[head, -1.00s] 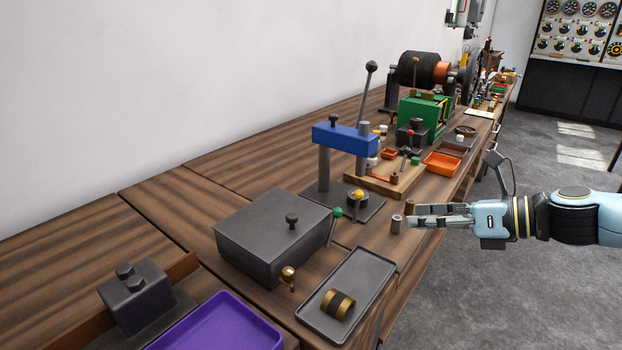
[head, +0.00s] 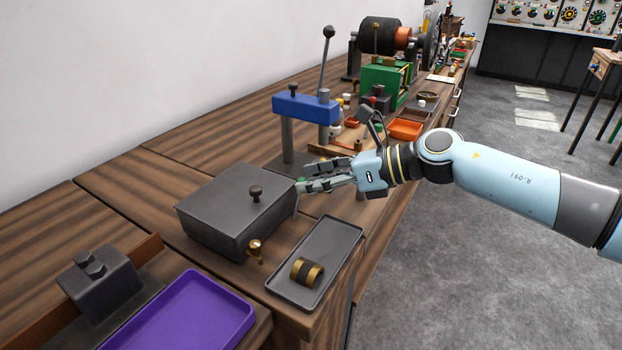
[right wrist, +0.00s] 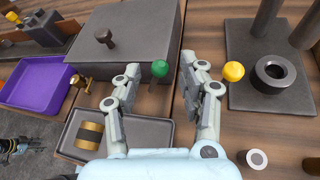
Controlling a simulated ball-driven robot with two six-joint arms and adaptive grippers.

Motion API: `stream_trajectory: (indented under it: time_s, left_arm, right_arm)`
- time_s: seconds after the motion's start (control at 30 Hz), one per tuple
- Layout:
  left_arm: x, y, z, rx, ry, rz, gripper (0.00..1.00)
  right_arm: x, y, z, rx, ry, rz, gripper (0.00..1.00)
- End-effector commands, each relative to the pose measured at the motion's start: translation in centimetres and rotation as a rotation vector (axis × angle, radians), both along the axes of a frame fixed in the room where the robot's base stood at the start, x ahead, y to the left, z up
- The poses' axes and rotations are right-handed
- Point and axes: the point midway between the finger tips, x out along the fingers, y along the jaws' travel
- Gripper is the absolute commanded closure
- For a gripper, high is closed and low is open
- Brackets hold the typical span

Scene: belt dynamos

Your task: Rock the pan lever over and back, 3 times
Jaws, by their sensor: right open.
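The lever with the green knob (right wrist: 159,69) stands at the right side of the grey lidded pan (right wrist: 128,15). In the head view its thin stem (head: 297,205) shows beside the pan (head: 215,225), with its knob mostly behind my fingers. My right gripper (head: 303,178) is open at the knob. In the right wrist view the open fingers (right wrist: 160,73) stand on either side of the green knob; I cannot tell whether either finger touches it.
A grey tray (head: 333,262) with a brass and black roller (head: 307,271) lies in front of the pan. A yellow-knobbed lever (right wrist: 233,71) stands close to my right finger. A blue press (head: 307,108) stands behind. A purple tray (head: 215,300) lies front left.

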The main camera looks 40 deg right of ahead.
Motion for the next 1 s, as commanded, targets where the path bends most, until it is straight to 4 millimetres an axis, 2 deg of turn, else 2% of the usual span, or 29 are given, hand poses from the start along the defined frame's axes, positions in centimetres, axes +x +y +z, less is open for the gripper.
stream_trajectory:
  time_s: [0.37,0.47,0.7,1.0]
  left_arm:
    - [0.01,-0.37,0.05,-0.004,0.0,0.002,0.58]
    - [0.01,-0.37,0.05,-0.004,0.0,0.002,0.58]
    - [0.01,-0.36,0.05,-0.004,-0.001,0.002,0.58]
    - [0.01,-0.34,0.06,-0.004,-0.001,0.002,0.58]
  right_arm:
    - [0.57,0.5,-0.32,0.001,0.001,0.001,0.58]
    - [0.56,0.5,-0.31,0.0,0.001,0.001,0.69]
    - [0.54,0.48,-0.31,0.0,0.001,0.001,1.0]
    - [0.54,0.47,-0.31,-0.001,0.001,0.0,1.0]
